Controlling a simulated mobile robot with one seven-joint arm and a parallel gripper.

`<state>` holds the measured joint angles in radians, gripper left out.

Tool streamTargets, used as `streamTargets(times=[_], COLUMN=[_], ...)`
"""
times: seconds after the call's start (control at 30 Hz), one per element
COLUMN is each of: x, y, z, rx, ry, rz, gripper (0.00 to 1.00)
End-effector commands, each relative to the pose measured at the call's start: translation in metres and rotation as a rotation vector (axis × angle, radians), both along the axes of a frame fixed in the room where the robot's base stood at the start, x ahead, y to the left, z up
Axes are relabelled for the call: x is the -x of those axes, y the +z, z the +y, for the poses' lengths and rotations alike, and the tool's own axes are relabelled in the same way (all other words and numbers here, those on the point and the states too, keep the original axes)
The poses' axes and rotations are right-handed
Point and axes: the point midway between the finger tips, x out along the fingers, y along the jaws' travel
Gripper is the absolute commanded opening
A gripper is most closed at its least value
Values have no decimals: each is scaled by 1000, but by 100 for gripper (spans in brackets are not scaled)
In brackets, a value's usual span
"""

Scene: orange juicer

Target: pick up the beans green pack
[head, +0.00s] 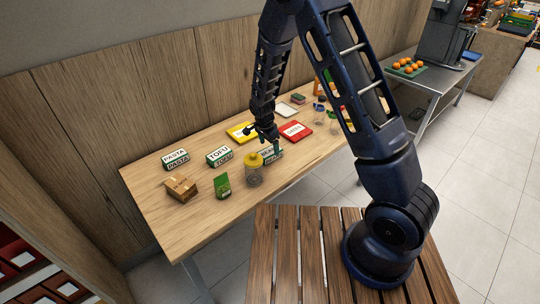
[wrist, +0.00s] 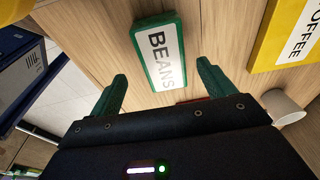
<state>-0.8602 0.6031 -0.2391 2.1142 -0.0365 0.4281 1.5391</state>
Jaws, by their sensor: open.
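The beans pack (wrist: 158,54) is a green box with a white label reading BEANS. It lies on the wooden table ahead of my gripper in the wrist view, slightly tilted. My gripper (wrist: 162,88) is open, with one green finger on each side and the pack's near end toward the gap. Nothing is held. In the head view the pack (head: 271,155) is partly hidden by a jar and my gripper (head: 272,148), which is just above it. I cannot tell whether the fingers touch it.
The yellow-lidded jar (head: 253,170) stands close beside the pack. A red pack (head: 296,131) and a yellow coffee pack (wrist: 285,38) lie nearby. A white cup (wrist: 283,106) is at the right in the wrist view. A tofu box (head: 219,156) is farther left.

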Motion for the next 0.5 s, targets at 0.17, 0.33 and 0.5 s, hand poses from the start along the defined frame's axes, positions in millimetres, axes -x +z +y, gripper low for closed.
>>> streamTargets(times=[0.17,0.33,0.5], x=[-4,-9,-10], y=[-15,-37,-49], z=[-2,-4,-5], rx=[0,2,1], ry=[-1,0,1], rz=[2,2,2], gripper=[82,82,82])
